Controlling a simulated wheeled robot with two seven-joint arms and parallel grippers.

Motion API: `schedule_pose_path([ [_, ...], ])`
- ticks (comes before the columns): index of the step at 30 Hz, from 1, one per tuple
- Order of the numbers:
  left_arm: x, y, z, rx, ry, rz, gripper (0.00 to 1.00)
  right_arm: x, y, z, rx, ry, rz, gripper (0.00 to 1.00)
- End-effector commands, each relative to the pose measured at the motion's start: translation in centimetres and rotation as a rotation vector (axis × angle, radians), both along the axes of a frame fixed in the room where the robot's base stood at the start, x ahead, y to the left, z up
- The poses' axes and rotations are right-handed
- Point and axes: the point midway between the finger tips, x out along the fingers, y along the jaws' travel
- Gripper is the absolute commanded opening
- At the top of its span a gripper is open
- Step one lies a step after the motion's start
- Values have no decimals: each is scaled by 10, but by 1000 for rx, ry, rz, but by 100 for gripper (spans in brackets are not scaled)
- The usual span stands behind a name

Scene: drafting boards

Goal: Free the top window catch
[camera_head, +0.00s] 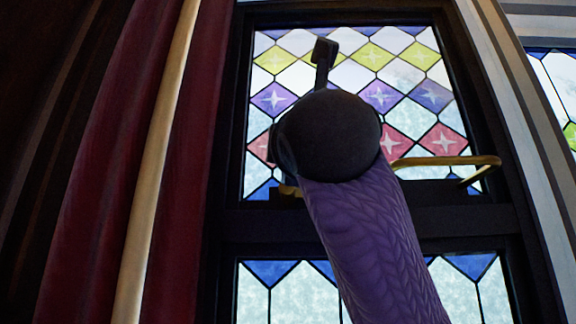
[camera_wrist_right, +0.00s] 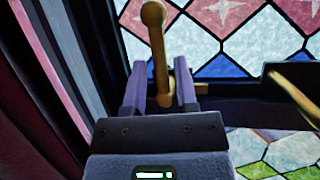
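A brass catch (camera_wrist_right: 158,50) with a rounded end stands between the two purple fingers of my right gripper (camera_wrist_right: 160,92) in the right wrist view. The fingers are apart, one on each side of it, with a visible gap; I cannot tell whether either touches. In the head view my right arm and dark wrist cover the gripper and most of this catch; a small brass part (camera_head: 290,190) shows left of the wrist. A second brass bar (camera_head: 450,161) extends to the right on the dark window frame; it also shows in the wrist view (camera_wrist_right: 296,96). My left gripper is not in view.
The leaded window has coloured upper panes (camera_head: 420,82) and lower panes (camera_head: 305,292), divided by a dark crossbar (camera_head: 262,222). A dark red curtain (camera_head: 185,190) hangs close on the left. A striped wall edge stands on the right.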

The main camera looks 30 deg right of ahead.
Motion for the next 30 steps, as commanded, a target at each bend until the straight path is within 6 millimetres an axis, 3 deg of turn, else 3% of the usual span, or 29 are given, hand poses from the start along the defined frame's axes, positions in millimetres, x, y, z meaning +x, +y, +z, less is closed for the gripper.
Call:
schedule_pose_path([
  [1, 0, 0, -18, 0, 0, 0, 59, -12, 4, -14, -2, -5, 1, 36],
  [8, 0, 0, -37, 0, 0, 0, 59, -47, 17, -26, -1, 0, 0, 36],
  [22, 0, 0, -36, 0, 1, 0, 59, -51, 18, -25, -1, 3, -1, 36],
  [25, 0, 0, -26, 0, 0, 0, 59, -51, 18, -14, -1, 3, -1, 36],
  [30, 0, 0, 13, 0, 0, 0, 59, -52, 18, 24, -1, 1, 0, 36],
])
